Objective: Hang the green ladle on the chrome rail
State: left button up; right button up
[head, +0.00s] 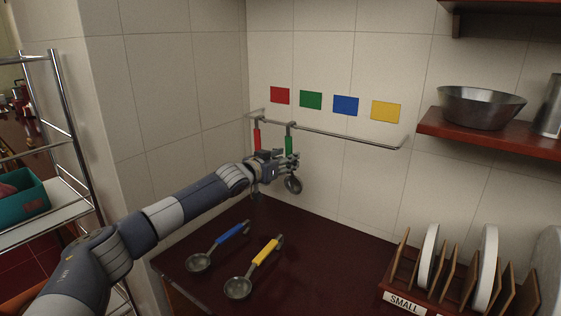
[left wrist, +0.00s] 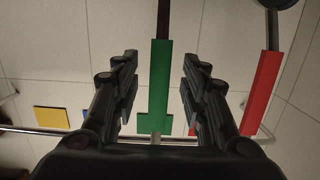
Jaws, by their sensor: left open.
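The green ladle (head: 289,142) hangs upright at the chrome rail (head: 345,136), its hooked top at the bar and its dark bowl (head: 293,184) below. My left gripper (head: 286,162) is at the lower part of its handle. In the left wrist view the open fingers (left wrist: 161,68) stand on both sides of the green handle (left wrist: 160,85), with a visible gap on each side. The rail crosses behind, low in that view (left wrist: 42,129). My gripper partly hides the ladle's shaft in the head view. My right gripper is not in view.
A red ladle (head: 257,139) hangs close by, left of the green one. Blue (head: 229,233) and yellow (head: 265,252) ladles lie on the dark counter (head: 325,262). Coloured squares mark the wall above the rail. A plate rack (head: 407,296) stands at right; the rail's right part is bare.

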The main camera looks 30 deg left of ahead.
pick_arm(q)
jog(key=s+r, duration=0.1)
jog(key=s, duration=1)
jog(key=shift+s+a+r, duration=0.4)
jog(key=shift+a, duration=0.05)
